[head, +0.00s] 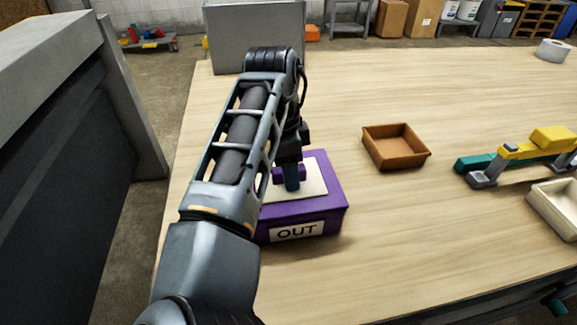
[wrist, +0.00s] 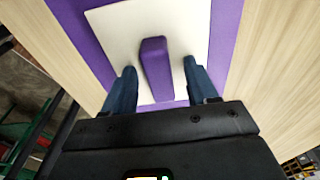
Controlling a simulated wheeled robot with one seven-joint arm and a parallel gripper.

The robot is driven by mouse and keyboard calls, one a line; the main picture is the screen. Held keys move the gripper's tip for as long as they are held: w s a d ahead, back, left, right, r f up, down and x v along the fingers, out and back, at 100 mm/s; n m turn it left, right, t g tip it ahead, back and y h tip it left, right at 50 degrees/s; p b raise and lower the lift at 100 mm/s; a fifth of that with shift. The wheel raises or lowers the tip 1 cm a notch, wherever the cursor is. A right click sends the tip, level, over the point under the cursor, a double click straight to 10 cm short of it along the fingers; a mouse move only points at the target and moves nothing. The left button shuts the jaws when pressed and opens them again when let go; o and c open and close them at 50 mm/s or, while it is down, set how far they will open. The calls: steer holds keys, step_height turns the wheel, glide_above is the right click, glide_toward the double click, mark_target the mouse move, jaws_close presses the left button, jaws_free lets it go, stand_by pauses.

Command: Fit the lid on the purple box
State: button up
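The purple box (head: 327,205), with an "OUT" label on its front, stands on the table in the head view, partly behind my arm. Its purple rim also shows in the wrist view (wrist: 228,40). The lid, a cream plate (head: 314,176) with a purple handle (wrist: 156,66), lies on top of the box within the purple border. I cannot tell whether it is fully seated. My gripper (wrist: 161,84) is open above the lid, one finger on each side of the handle, with a gap on both sides. In the head view my arm hides part of the lid.
An empty brown tray (head: 396,162) stands right of the box. Farther right are a yellow and teal tool (head: 515,155) and a cream tray (head: 560,205). A grey box (head: 255,30) stands at the table's back left. The table front right of the purple box is clear.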

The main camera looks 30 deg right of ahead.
steer(key=shift+r+p, duration=0.3)
steer(key=shift+r, duration=0.25)
step_height(320, 180, up, 12)
steer(key=a+b, duration=0.1)
steer(key=shift+w+a, duration=0.2)
